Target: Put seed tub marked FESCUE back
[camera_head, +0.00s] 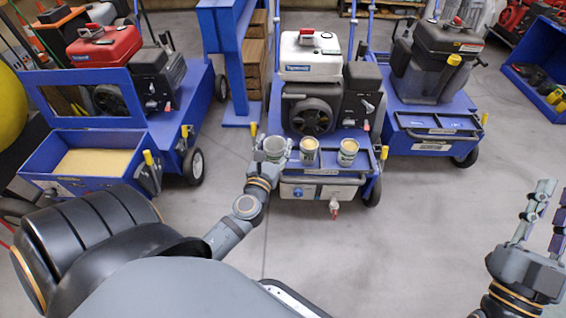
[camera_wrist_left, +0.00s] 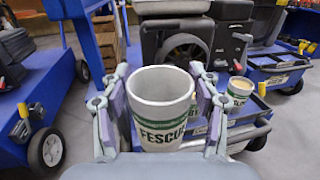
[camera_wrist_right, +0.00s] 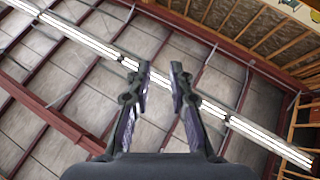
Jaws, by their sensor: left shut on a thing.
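The seed tub marked FESCUE (camera_wrist_left: 160,112) is a white cup with a green band and green letters; its inside looks grey and empty. My left gripper (camera_wrist_left: 158,90) is shut around its sides and holds it upright. In the head view this tub (camera_head: 275,150) is at the left front of the middle blue machine, left of two similar tubs. I cannot tell whether its base touches the machine's front tray (camera_head: 328,171). My right gripper (camera_head: 545,215) is open and empty at the far right; the right wrist view shows a gap between its fingers (camera_wrist_right: 160,88).
A middle tub (camera_head: 309,150) and a right tub (camera_head: 348,153), with pale contents, stand on the front tray. Blue machines stand left (camera_head: 180,120) and right (camera_head: 432,122). A blue bin of tan material (camera_head: 70,182) is at the left. The floor in front is clear.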

